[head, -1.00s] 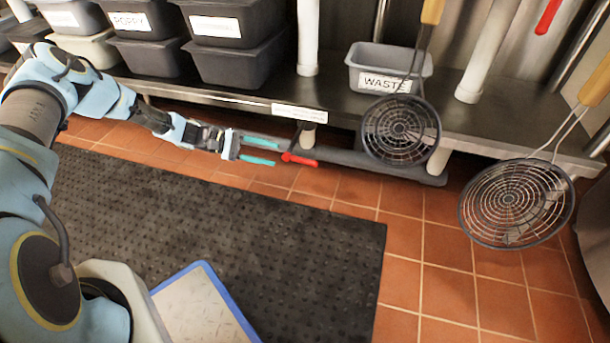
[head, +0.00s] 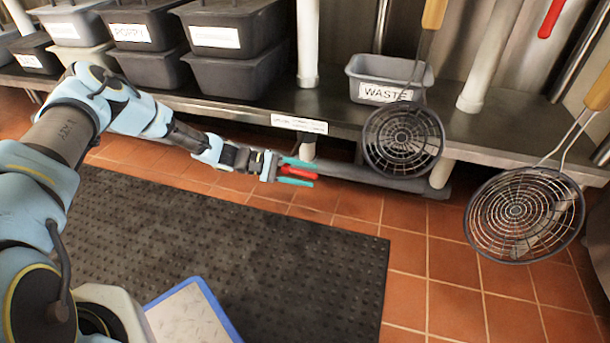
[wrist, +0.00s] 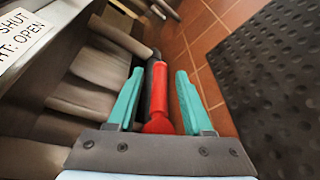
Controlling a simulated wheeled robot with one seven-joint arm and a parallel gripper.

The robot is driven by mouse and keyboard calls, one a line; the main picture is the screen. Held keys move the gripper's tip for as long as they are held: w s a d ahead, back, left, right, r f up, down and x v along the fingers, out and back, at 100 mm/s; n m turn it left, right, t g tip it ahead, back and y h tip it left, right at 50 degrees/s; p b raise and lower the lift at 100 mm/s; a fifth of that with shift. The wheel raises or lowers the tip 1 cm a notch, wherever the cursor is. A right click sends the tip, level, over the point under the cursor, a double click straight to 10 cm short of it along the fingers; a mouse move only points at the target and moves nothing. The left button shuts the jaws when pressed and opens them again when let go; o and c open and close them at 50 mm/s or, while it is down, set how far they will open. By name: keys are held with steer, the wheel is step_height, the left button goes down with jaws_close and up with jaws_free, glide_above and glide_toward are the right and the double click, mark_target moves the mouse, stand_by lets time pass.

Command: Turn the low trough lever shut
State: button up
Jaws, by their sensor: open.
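The low trough lever (head: 299,172) is a red handle below the shelf edge, in the middle of the head view. It also shows in the wrist view (wrist: 160,93), running lengthwise between the teal fingers. My gripper (head: 299,173) is open around the lever, one finger on each side. The lever's pivot end is partly hidden in the head view.
A label (head: 299,123) is on the shelf edge above the lever; the wrist view shows "SHUT" and "OPEN" on it (wrist: 18,38). A strainer (head: 403,139) hangs to the right, before a grey WASTE bin (head: 364,90). A black mat (head: 230,255) covers the floor in front.

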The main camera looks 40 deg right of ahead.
jaws_close()
stand_by(0.3)
stand_by(1.1)
